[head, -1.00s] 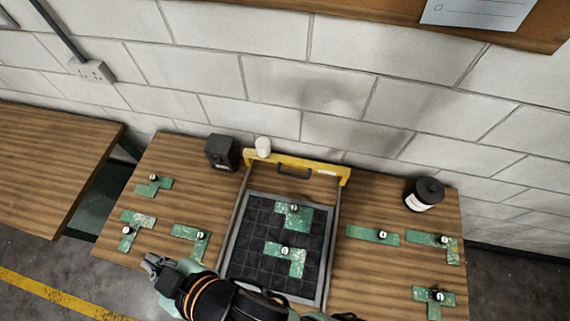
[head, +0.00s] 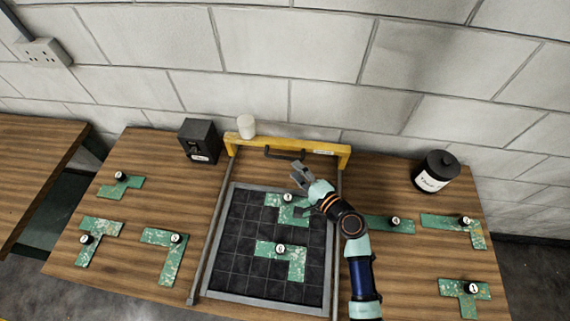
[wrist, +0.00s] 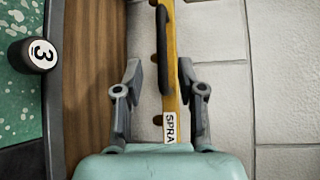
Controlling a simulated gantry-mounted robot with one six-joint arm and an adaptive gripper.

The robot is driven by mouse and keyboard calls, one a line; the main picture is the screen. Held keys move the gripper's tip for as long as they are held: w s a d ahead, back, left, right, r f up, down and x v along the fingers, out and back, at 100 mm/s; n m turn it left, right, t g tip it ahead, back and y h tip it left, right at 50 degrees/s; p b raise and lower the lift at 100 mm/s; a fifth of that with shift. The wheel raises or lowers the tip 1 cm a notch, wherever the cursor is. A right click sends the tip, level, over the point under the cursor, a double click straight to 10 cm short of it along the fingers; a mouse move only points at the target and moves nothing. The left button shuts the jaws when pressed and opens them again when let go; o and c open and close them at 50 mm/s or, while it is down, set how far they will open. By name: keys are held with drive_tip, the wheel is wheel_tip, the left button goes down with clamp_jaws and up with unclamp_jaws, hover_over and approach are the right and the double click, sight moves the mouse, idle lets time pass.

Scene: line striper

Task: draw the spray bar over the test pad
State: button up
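The yellow spray bar (head: 240,139) spans the back of the test pad, with a black handle (head: 268,151) on its front. It also shows in the wrist view (wrist: 172,70), with its handle (wrist: 163,45) and part of a "SPRA" label. The test pad (head: 235,270) is a dark grid in a grey frame, with two green pieces on it. My gripper (head: 299,172) is in front of the bar, near the handle's right end. In the wrist view, its fingers (wrist: 162,90) are apart, with the bar seen between them; I cannot tell whether they touch it.
Rails (head: 215,225) run along both sides of the pad. Green pieces with numbered knobs lie left (head: 165,258) and right (head: 465,290) of it. A black box (head: 198,141), a white cup-like object (head: 246,126) and a dark labelled jar (head: 436,171) stand at the back.

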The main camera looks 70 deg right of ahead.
sight(282, 157)
drive_tip(key=x, duration=0.8)
drive_tip(key=shift+w+a+r, duration=0.1)
drive_tip(key=shift+r, duration=0.05)
clamp_jaws()
